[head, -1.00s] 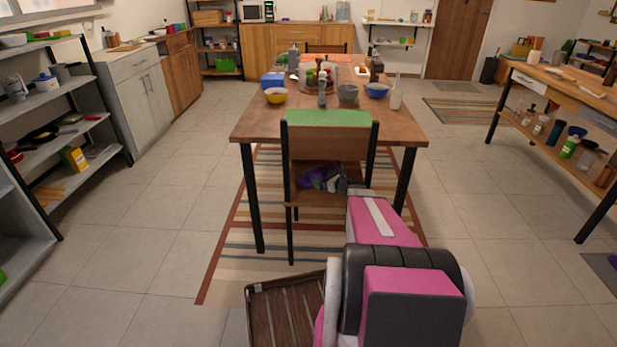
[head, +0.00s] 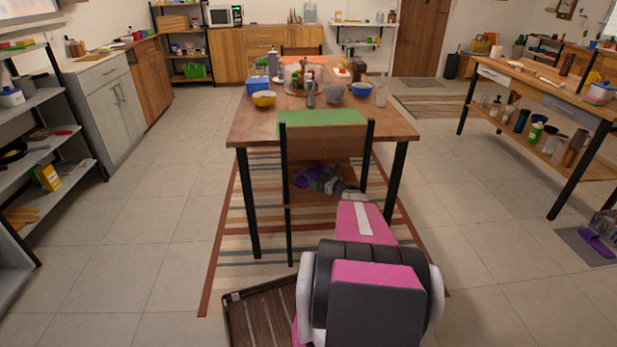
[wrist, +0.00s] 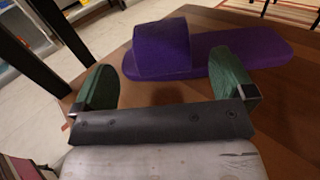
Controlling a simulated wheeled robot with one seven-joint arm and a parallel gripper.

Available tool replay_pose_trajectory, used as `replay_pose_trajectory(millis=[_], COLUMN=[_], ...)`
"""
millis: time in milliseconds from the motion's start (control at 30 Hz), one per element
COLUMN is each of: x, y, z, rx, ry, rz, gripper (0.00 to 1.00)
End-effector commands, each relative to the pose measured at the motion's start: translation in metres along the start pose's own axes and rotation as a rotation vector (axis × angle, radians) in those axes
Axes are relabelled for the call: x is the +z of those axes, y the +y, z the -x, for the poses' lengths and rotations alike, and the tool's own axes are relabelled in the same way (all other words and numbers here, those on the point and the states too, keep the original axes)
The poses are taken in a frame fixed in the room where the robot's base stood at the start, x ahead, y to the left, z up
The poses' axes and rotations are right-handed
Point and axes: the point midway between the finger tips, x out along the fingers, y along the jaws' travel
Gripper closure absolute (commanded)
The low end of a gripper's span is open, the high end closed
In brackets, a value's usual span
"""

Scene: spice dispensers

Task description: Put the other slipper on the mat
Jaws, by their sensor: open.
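One purple slipper (head: 312,176) lies on the wooden seat of the chair (head: 325,140) at the table. It fills the top of the wrist view (wrist: 160,48), with its broad strap at left and its sole reaching right. My gripper (wrist: 168,78) is open, its two green-padded fingers apart and empty, close to the slipper's near side. Whether the fingers touch the slipper I cannot tell. In the head view my gripper (head: 335,186) is small at the seat. The other purple slipper (head: 597,243) lies on the grey mat (head: 573,237) at the far right.
The chair's back and legs stand close around my arm. The table (head: 405,126) behind it holds bowls and bottles. A brown slatted tray (head: 233,298) lies on the floor at the bottom. A workbench (head: 600,104) stands at right, shelves at left. Open tiled floor lies between the table and workbench.

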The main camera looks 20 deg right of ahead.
Motion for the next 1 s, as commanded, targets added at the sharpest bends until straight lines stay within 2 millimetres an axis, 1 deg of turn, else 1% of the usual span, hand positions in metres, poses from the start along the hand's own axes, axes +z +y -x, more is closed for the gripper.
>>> replay_pose_trajectory(millis=[100,267,600,700,867,900,967,1000], x=[0.000,0.000,-0.001,-0.001,0.000,0.000,0.000,0.000], y=[0.000,0.000,0.000,0.000,0.001,0.001,0.001,0.001], z=[-0.010,-0.019,-0.068,-0.073,-0.072,-0.072,-0.072,-0.072], rx=[0.002,0.002,0.001,0.001,0.001,0.001,0.001,0.001], ry=[-0.001,0.000,0.000,0.000,0.001,0.001,0.001,0.001], rz=[0.001,0.001,0.000,0.000,0.000,0.000,0.000,0.000], gripper=[0.00,0.00,0.00,0.00,0.00,0.03,0.23,0.36])
